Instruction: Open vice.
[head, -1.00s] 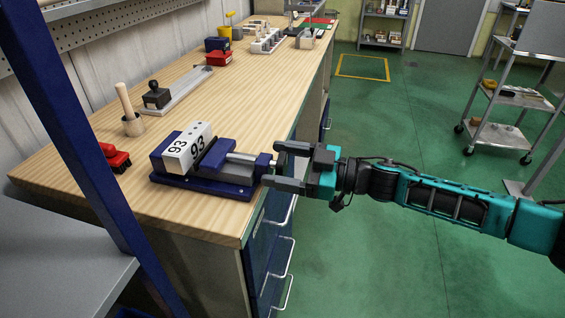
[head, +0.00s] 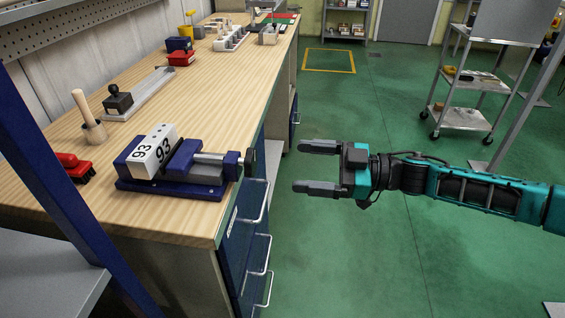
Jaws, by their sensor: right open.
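The blue vice (head: 186,172) stands near the front right edge of the wooden workbench. A white block marked 93 (head: 152,151) sits at its left end, between the vice's jaws as far as I can tell. The grey screw and its handle end (head: 246,163) point right and reach past the bench edge. My right gripper (head: 309,167) is open and empty in the air, to the right of the handle and clear of it, fingers pointing left. My left gripper is not in the picture.
The bench (head: 120,215) also carries a wooden holder with a handle (head: 92,125), a red object (head: 74,167) and a grey slide with a black knob (head: 118,100). Drawers (head: 245,240) lie below the edge. Green floor to the right is free; a metal cart (head: 465,100) stands further back.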

